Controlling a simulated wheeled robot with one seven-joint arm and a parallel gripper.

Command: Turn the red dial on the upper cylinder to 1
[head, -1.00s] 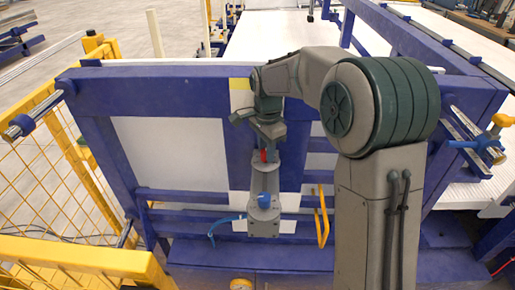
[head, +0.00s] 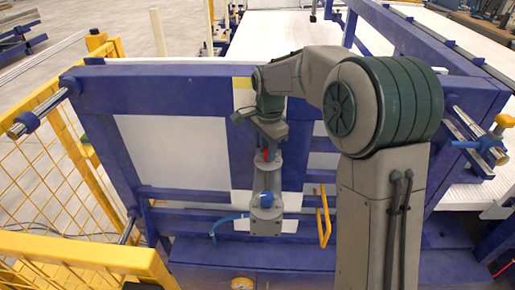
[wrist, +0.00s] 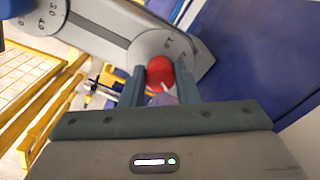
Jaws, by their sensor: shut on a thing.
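The red dial (wrist: 160,72) sits on a round grey scale face, the upper cylinder (wrist: 158,42), with printed numbers, near the top centre of the wrist view. My gripper (wrist: 160,82) is shut on the red dial, with one finger on each side of it. In the head view the red dial (head: 265,155) is a small red patch just below my gripper (head: 268,142), partly hidden. The dial's pointer and the number it points at cannot be read. The grey body under it carries a blue knob (head: 267,200) lower down.
A blue frame (head: 180,92) with white panels stands behind the grey body. A yellow handle (head: 323,215) is to its right, and a blue hose (head: 220,225) to its lower left. Yellow mesh fencing (head: 40,185) fills the left side.

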